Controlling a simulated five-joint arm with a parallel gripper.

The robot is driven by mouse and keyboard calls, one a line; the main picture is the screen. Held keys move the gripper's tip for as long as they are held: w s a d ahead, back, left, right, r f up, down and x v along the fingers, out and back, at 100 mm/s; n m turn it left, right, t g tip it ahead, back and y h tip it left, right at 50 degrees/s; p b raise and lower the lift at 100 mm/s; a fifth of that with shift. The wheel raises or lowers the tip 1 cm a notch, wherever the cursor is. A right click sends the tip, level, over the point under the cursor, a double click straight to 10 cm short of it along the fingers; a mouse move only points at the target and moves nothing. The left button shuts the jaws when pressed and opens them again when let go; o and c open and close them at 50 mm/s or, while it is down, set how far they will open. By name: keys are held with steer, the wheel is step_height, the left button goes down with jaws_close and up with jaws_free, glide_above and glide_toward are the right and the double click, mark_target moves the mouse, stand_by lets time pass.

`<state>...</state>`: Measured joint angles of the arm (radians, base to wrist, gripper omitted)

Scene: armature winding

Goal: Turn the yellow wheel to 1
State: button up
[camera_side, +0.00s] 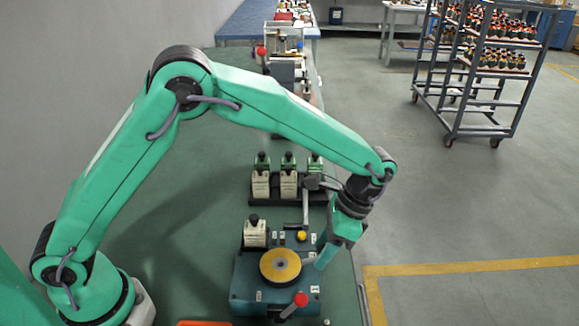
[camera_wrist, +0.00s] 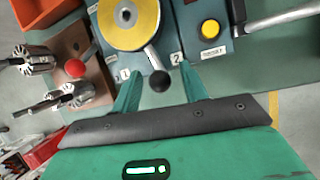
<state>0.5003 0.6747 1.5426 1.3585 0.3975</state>
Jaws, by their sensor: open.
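The yellow wheel (camera_side: 280,261) lies flat on top of a dark teal machine box (camera_side: 245,285). In the wrist view the wheel (camera_wrist: 128,22) is partly cut off at the top. A metal lever with a black ball knob (camera_wrist: 160,82) sticks out from it, pointing between the label 1 (camera_wrist: 123,74) and the label 2 (camera_wrist: 175,57). My gripper (camera_wrist: 161,75) is open, one finger on each side of the black knob, with visible gaps. In the side view my gripper (camera_side: 326,257) is at the wheel's right; the knob cannot be made out there.
A yellow button (camera_wrist: 210,28) sits beyond label 2, near a metal crank arm (camera_wrist: 285,20). A red ball (camera_wrist: 75,68) and metal armatures (camera_wrist: 33,60) are on the left, by an orange tray (camera_wrist: 45,10). A rack of parts (camera_side: 288,185) stands behind the box.

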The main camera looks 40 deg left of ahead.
steer(key=shift+s+f, duration=0.1)
steer(key=shift+f, duration=0.05)
jaws_close()
steer(key=shift+s+d+m, duration=0.35)
steer(key=shift+d+m, duration=0.1)
steer(key=shift+m, duration=0.3)
steer(key=shift+s+d+m, duration=0.35)
steer(key=shift+d+m, duration=0.1)
steer(key=shift+m, duration=0.3)
jaws_free()
steer(key=v, duration=0.7)
steer(key=shift+r, duration=0.4)
